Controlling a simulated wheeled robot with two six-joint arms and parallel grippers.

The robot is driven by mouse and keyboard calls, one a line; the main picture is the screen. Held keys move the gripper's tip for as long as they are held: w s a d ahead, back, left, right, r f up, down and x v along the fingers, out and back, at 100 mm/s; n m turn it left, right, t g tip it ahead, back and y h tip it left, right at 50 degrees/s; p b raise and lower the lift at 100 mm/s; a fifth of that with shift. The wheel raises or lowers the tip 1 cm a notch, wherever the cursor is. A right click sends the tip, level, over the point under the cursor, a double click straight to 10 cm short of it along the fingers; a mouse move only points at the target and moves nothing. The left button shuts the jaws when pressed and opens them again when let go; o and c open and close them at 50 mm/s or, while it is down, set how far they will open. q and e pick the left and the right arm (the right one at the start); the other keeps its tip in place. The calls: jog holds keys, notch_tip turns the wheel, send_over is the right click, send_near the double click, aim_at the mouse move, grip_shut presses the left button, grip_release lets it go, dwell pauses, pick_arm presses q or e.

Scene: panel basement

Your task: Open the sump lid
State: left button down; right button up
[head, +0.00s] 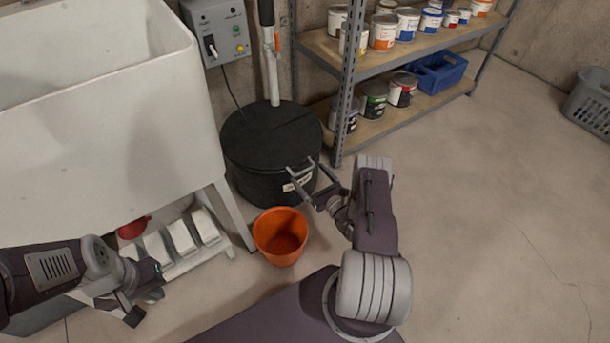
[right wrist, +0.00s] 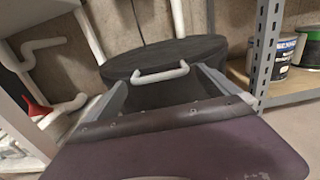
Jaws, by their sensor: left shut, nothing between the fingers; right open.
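The black round sump (head: 258,181) stands on the floor beside the white sink. Its dark lid (head: 248,132) lies flat on top. A pale handle (right wrist: 160,73) shows at the lid's near edge in the right wrist view. My right gripper (head: 303,172) is open at the near side of the sump. In the right wrist view its two fingers stand either side of the handle, with no contact visible. In the head view, the handle is hard to tell from the fingers. My left gripper (head: 143,304) is shut and empty at lower left, away from the sump.
An orange bucket (head: 280,237) stands on the floor just in front of the sump. The white sink (head: 105,130) is at left, a metal shelf (head: 400,58) with paint cans at right. A pipe (head: 273,75) rises from the lid's back.

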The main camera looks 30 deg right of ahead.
aim_at(306, 171)
jog(key=w+b, duration=0.1)
jog(key=w, duration=0.2)
jog(key=shift+w+a, duration=0.15)
jog(key=shift+w, duration=0.15)
pick_arm(q)
notch_tip(306, 171, down, 2)
jog(key=shift+f, duration=0.1)
